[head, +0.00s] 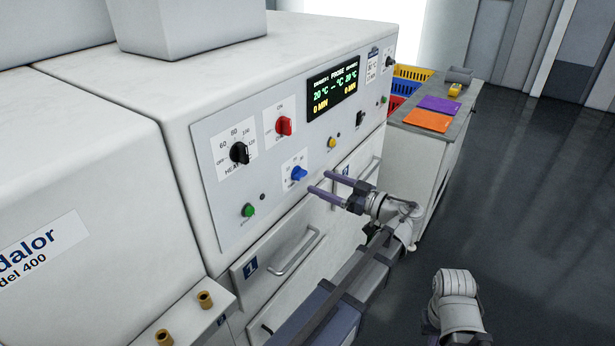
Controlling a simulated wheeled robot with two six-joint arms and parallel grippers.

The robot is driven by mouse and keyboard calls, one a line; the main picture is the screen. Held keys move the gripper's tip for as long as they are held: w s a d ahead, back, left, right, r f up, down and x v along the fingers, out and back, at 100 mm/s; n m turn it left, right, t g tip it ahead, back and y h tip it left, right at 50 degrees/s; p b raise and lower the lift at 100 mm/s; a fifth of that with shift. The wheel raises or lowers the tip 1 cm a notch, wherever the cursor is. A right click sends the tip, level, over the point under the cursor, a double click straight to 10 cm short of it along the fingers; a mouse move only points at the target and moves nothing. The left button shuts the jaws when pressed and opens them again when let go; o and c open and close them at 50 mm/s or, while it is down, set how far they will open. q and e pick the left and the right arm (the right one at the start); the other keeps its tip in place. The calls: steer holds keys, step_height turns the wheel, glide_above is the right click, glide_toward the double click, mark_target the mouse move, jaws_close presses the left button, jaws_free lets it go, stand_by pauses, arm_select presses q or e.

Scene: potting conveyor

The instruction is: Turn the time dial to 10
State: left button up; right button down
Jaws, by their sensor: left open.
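The white machine's grey control panel (222,208) carries several dials. A blue dial (298,173) sits low on the panel on a small white scale plate; its lettering is too small to read, so I cannot confirm it is the time dial. A red dial (283,125) is above it, and a black heat dial (239,153) is to the left. The display (333,88) shows 20 °C and 0 MIN values. My left gripper (317,181) is open and empty, its two purple fingers pointing at the panel just right of the blue dial, apparently apart from it.
Green (248,210) and yellow (332,142) buttons flank the blue dial. Drawer 1 with a bar handle (297,252) lies below the panel. A side bench (398,114) with orange and purple sheets and coloured crates stands behind. Open floor lies to the right.

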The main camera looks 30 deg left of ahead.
mark_target(304, 175)
arm_select(q)
steer(key=shift+w+a, duration=0.15)
steer(key=shift+a, duration=1.4)
steer(key=shift+w+a, duration=0.1)
steer(key=shift+a, duration=1.45)
steer(key=shift+c, duration=0.3)
jaws_close()
steer(key=m, duration=0.4)
steer(key=shift+w+m, duration=0.1)
steer(key=shift+m, duration=0.3)
steer(key=shift+f+m, duration=0.1)
steer(key=shift+m, duration=2.1)
